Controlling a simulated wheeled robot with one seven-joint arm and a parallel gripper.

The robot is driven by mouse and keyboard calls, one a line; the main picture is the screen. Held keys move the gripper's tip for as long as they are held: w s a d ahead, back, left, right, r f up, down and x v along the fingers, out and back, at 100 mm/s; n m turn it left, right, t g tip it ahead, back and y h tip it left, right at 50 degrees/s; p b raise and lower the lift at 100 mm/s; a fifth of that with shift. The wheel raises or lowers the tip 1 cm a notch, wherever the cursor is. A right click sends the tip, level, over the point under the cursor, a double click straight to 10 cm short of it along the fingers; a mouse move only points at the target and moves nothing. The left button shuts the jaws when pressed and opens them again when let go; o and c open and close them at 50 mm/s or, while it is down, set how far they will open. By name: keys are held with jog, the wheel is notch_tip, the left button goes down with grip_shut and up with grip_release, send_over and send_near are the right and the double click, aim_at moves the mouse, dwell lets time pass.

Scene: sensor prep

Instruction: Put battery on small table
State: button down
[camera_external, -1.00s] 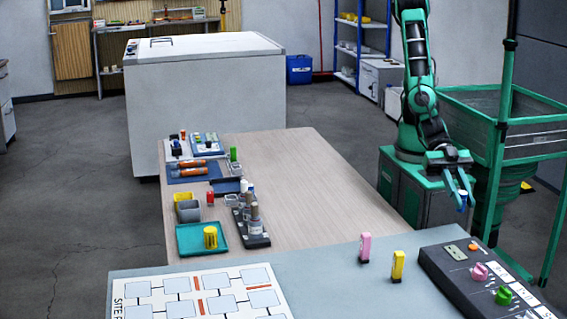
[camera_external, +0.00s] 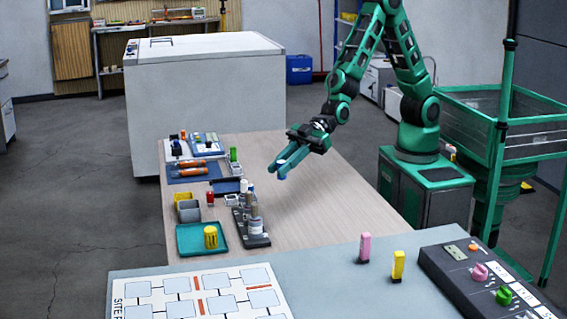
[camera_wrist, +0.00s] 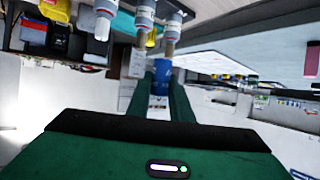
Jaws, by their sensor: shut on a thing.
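My gripper (camera_external: 282,170) is shut on a small blue cylinder, which shows between the fingertips in the wrist view (camera_wrist: 160,76). The cylinder may be the battery; its markings are too small to tell. In the external view, its blue end (camera_external: 281,177) shows at the fingertips. My gripper appears above the light wooden table (camera_external: 330,205), right of the row of items. The fingers point down and to the left. A grey-topped table (camera_external: 320,285) stands in the foreground. I cannot tell which table is the small one.
A dark rack with bottles (camera_external: 256,238), a teal tray (camera_external: 187,250) with a yellow cup and a blue mat (camera_external: 184,178) line the wooden table's left side; its right side is clear. A pink stick (camera_external: 364,248), a yellow stick (camera_external: 398,266) and a control box (camera_external: 465,270) are in front.

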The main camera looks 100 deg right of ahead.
jog(key=w+d+r+m+t+h, duration=0.1)
jog(key=w+d+m+h, duration=0.25)
jog(key=d, duration=1.15)
jog(key=w+d+r+m+t+h, duration=0.1)
jog(key=w+d+m+h, duration=0.3)
jog(key=d, duration=1.1)
jog(key=w+d+f+m+g+h, duration=0.1)
jog(key=w+d+f+m+h, duration=0.2)
jog(key=w+f+h, duration=0.25)
jog(key=d+f+m+g+h, duration=0.1)
jog(key=d+f+m, duration=0.1)
jog(key=d, duration=0.1)
jog(key=w+d+f+m+g+h, duration=0.1)
jog(key=d+f+m+g+h, duration=0.1)
jog(key=d, duration=0.2)
jog(key=w+d+f+m+g+h, duration=0.1)
jog(key=d+f+m, duration=0.1)
jog(key=d, duration=0.2)
jog(key=shift+w+d+f+m+h, duration=0.2)
jog(key=shift+d+f+m+h, duration=0.1)
jog(key=shift+h, duration=0.1)
jog(key=shift+f, duration=2)
jog(key=shift+f, duration=0.1)
